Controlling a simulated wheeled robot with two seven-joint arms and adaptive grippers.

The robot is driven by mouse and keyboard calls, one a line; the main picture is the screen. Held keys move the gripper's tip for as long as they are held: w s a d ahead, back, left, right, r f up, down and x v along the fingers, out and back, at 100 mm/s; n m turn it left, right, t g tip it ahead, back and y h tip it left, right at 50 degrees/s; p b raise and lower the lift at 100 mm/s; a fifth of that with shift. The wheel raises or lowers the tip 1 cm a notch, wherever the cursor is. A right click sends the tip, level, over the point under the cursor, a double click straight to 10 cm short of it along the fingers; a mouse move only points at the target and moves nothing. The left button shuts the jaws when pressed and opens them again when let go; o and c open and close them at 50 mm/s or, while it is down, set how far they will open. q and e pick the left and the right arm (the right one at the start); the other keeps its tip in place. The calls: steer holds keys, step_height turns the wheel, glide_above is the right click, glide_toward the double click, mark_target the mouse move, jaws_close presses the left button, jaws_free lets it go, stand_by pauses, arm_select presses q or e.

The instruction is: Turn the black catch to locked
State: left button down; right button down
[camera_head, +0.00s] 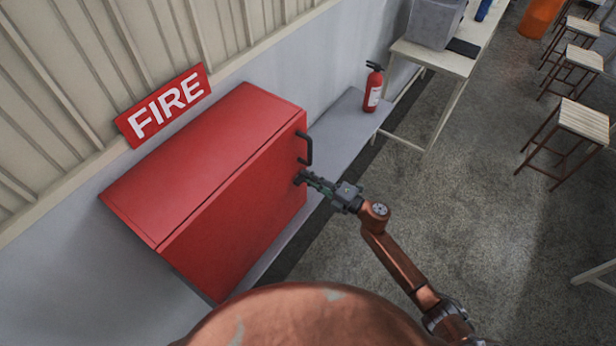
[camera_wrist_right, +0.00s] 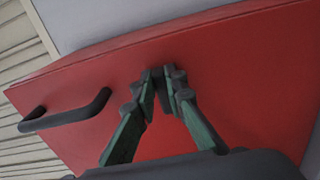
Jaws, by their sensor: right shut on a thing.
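A closed red cabinet (camera_head: 235,210) stands against the wall, with a black bar handle (camera_head: 308,148) on its front door. The handle also shows at the left of the right wrist view (camera_wrist_right: 66,114). My right gripper (camera_head: 301,179) reaches the door just below the handle. In the right wrist view its fingertips (camera_wrist_right: 164,90) are close together at the door face, shut on the small black catch (camera_wrist_right: 158,74). The fingers hide most of the catch, and I cannot tell its turned position. My left gripper is not in view.
A red FIRE sign (camera_head: 164,104) is on the wall above the cabinet. A fire extinguisher (camera_head: 372,90) stands on a grey ledge (camera_head: 345,125) beyond it. A white table (camera_head: 440,57) and several stools (camera_head: 582,122) are farther off. The floor right of the cabinet is clear.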

steer(key=c, duration=2)
jaws_free()
steer(key=shift+o, duration=0.2)
steer(key=v, duration=1.2)
